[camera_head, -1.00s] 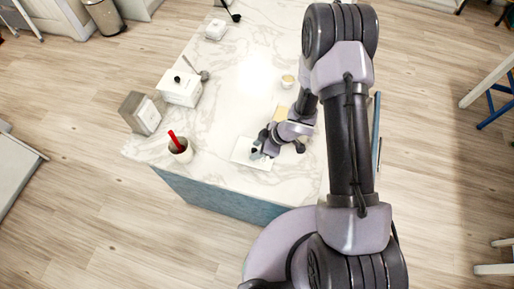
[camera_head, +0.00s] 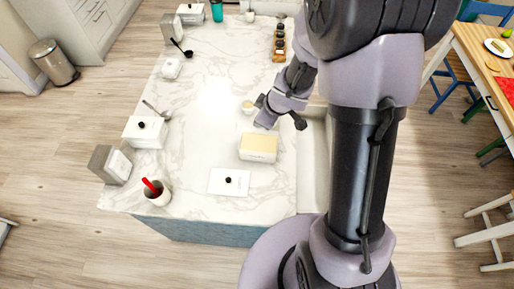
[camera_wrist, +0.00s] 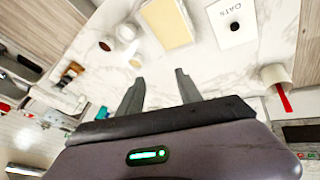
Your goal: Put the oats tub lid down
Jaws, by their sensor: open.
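The oats tub lid (camera_head: 222,187), a white square plate with a black knob, lies flat on the counter near its front edge. In the wrist view the lid (camera_wrist: 225,32) carries the word OATS. A box with a pale yellow top face (camera_head: 258,142), perhaps the open oats tub, stands just behind the lid; it also shows in the wrist view (camera_wrist: 166,22). My gripper (camera_head: 262,120) is behind that box, apart from the lid. In the wrist view the two fingers (camera_wrist: 158,84) are spread with nothing between them.
A small cup (camera_head: 248,108) is close to my gripper. A white holder with a red-handled utensil (camera_head: 157,194), a grey box (camera_head: 106,165) and a lidded white tub (camera_head: 142,136) stand at the left. Dark jars (camera_head: 279,45) line the back right. The counter's middle is clear.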

